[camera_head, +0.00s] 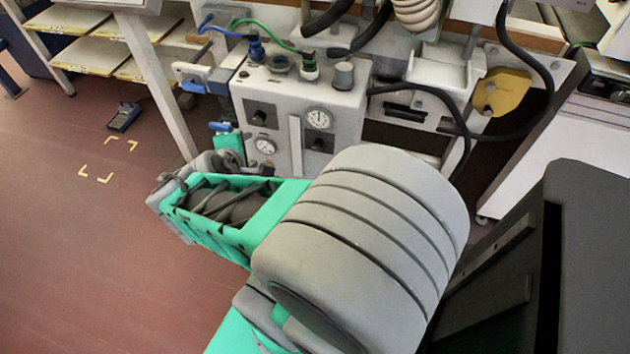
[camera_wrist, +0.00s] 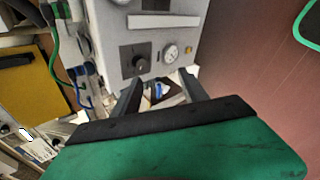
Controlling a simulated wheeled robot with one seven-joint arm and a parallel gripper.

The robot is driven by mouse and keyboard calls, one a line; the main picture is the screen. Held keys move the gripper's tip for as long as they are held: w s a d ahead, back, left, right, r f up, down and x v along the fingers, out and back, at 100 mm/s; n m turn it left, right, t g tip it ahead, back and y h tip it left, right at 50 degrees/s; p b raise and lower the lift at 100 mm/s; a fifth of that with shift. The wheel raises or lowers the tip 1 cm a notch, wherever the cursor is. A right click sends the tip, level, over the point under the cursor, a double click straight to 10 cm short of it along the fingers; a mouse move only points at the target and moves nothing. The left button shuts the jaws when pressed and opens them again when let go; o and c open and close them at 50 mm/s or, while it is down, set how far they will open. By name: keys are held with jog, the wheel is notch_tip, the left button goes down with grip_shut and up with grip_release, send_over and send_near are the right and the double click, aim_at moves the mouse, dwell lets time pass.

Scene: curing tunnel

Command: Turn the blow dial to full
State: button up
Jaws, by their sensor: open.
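A grey control box (camera_head: 345,95) carries two black dials and two round gauges. One dial (camera_head: 260,115) is at its upper left and the other dial (camera_head: 318,142) is at its lower right. I cannot read any labels, so I cannot tell which is the blow dial. The upper-left dial also shows in the wrist view (camera_wrist: 140,62), just beyond the fingertips, beside a white gauge (camera_wrist: 171,52). My gripper (camera_wrist: 162,84) is open and empty, apart from the dial. A blue handle (camera_wrist: 159,90) shows between the fingers, farther back. The fingers are hidden in the head view.
Blue and green hoses run into the top of the box. A blue-handled valve (camera_head: 220,127) is at its left side. A black hose (camera_head: 440,92) loops at the right, near a yellow part (camera_head: 503,90). The red floor (camera_head: 80,230) at left is mostly clear.

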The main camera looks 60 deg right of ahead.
jog(key=s+d+f+n+g+h+b, duration=0.1)
jog(key=s+d+f+n+h+b, duration=0.4)
jog(key=f+b, duration=0.45)
jog(key=n+h+b, duration=0.3)
jog(key=n+b, duration=0.6)
send_near(316, 149)
jog(key=d, duration=0.6)
jog(key=w+d, duration=0.1)
jog(key=d, duration=0.1)
jog(key=shift+w+d+f+b, duration=0.1)
jog(key=shift+d+f+b, duration=0.05)
jog(key=shift+d+b, duration=0.2)
jog(key=shift+c, duration=0.3)
grip_shut()
